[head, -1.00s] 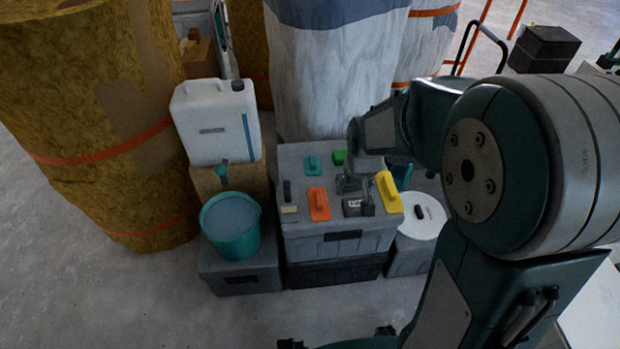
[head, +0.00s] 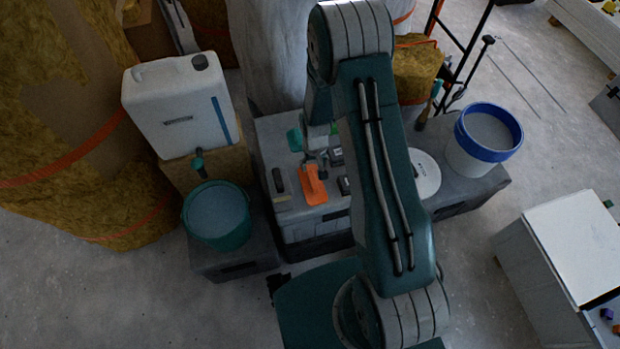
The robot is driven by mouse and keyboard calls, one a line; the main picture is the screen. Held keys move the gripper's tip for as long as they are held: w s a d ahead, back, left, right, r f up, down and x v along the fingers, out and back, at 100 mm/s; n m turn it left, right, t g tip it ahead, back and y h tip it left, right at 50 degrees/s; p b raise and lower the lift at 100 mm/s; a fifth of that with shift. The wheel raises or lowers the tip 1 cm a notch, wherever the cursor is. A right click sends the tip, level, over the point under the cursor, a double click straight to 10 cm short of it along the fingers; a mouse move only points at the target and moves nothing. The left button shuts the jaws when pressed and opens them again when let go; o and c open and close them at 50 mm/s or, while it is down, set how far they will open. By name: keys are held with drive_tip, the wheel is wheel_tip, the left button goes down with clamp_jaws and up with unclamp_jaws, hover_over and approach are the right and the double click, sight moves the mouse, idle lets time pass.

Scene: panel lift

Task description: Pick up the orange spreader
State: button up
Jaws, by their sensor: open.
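The orange spreader (head: 315,190) lies on top of the grey case (head: 272,148), near its front edge, its handle side partly covered by my gripper. My gripper (head: 316,167) is open and hangs at the far end of the orange spreader. I cannot tell whether its fingers touch the spreader or are just above it. My arm comes down over the right side of the case and hides that part.
A teal spreader (head: 295,139) and a dark tool (head: 278,181) lie on the case beside the orange one. A white canister (head: 180,108) and a teal bucket (head: 217,214) stand left. A white bucket with blue rim (head: 484,140) stands right.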

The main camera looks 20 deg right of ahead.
sight(312, 179)
wheel_tip(312, 179, down, 3)
drive_tip(key=shift+f, duration=0.15)
drive_tip(key=f, duration=0.4)
drive_tip(key=shift+s+a, duration=0.2)
drive_tip(key=shift+a, duration=0.2)
drive_tip(key=shift+f, duration=0.7)
clamp_jaws()
